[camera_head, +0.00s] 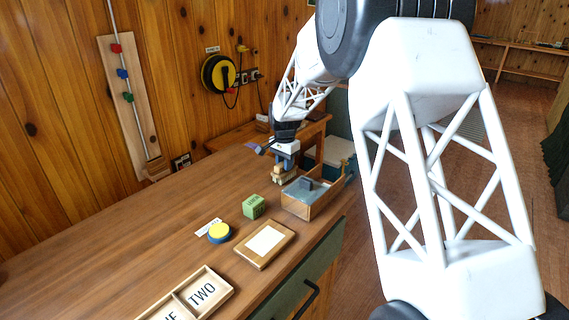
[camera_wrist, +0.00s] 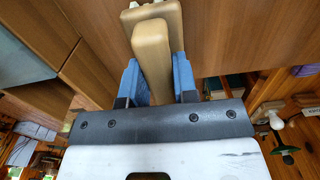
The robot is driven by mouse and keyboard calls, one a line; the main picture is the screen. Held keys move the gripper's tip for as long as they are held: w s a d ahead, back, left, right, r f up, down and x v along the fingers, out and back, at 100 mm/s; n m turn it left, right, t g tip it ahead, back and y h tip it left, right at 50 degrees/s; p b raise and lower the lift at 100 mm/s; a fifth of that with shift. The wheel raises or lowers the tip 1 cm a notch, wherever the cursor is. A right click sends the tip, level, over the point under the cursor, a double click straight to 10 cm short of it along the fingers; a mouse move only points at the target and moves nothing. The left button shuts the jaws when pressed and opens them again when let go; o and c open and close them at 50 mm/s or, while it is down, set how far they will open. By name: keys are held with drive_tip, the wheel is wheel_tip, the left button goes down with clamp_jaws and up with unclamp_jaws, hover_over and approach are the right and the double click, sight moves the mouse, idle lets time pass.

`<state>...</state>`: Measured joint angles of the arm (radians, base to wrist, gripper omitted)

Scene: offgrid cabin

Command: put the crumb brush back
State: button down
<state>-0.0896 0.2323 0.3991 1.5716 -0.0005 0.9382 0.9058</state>
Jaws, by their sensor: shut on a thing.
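My gripper (camera_head: 284,163) is over the far right part of the wooden counter, beside the wooden box. It is shut on a tan wooden piece, which I take to be the crumb brush (camera_head: 284,177). In the wrist view the brush (camera_wrist: 152,52) sits between the two blue fingers of my gripper (camera_wrist: 157,78), with a wider tan part at its far end. Its bristles cannot be made out. I cannot tell whether it touches the counter. No marked place for the brush can be picked out.
The wooden box (camera_head: 296,209) with a grey item inside stands right of my gripper, near the counter's edge. A green block (camera_head: 254,206), a yellow-and-blue round thing (camera_head: 219,232), a framed white card (camera_head: 264,243) and a labelled tray (camera_head: 226,285) lie nearer. The counter's left is clear.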

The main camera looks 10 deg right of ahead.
drive_tip(key=shift+f, duration=0.15)
drive_tip(key=c, duration=0.8)
unclamp_jaws()
drive_tip(key=shift+r, duration=3.85)
drive_tip(key=shift+s+r, duration=0.1)
